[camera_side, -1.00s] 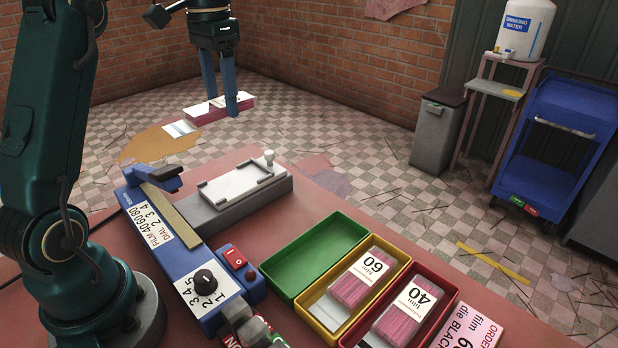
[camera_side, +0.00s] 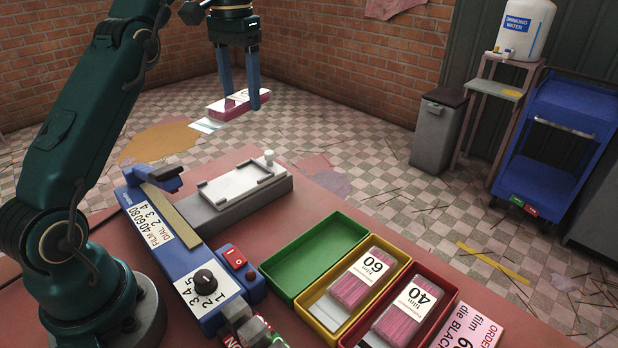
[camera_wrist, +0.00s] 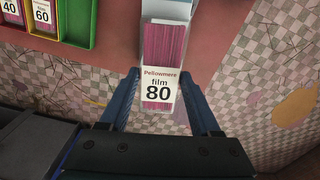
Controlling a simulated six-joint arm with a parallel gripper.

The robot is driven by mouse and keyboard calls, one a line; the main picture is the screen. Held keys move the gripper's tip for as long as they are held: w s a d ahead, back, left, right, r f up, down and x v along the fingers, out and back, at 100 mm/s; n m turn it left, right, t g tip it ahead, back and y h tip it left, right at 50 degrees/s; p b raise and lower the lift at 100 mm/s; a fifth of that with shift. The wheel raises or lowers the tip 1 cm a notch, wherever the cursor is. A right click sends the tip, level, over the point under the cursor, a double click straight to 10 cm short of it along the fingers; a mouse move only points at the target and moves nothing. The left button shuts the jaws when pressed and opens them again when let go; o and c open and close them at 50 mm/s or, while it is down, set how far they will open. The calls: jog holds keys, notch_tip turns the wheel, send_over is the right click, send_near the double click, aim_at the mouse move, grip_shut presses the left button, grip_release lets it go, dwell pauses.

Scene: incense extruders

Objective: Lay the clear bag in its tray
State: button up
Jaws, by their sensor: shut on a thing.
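My gripper (camera_side: 242,98) is shut on a clear bag (camera_side: 233,105) of pink incense sticks and holds it up in the air, beyond the sealing machine. In the wrist view the bag (camera_wrist: 162,50) lies between the fingers, and its label reads "Pellowmere film 80". The green tray (camera_side: 318,222) on the bench is empty. The yellow tray (camera_side: 308,309) beside it holds a bag marked 60 (camera_side: 366,275). The red tray (camera_side: 443,281) holds a bag marked 40 (camera_side: 412,308). The bag I hold is apart from all three trays.
A blue film sealer (camera_side: 165,240) with a dial and red switch stands left of the trays. A white plate on a grey block (camera_side: 235,186) lies between the held bag and the trays. An order card (camera_side: 467,330) lies right of the red tray.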

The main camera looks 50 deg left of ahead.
jog(key=shift+d+f+m, duration=0.4)
jog(key=shift+d+f, duration=2.4)
jog(key=shift+d, duration=0.75)
jog(key=shift+d+f+m, duration=0.4)
jog(key=shift+d+f, duration=2.45)
jog(key=shift+d, duration=0.65)
jog(key=shift+d+f+m, duration=0.4)
jog(key=shift+d+f, duration=2.4)
jog(key=shift+d, duration=0.75)
jog(key=o, duration=1.5)
jog(key=shift+c, duration=0.2)
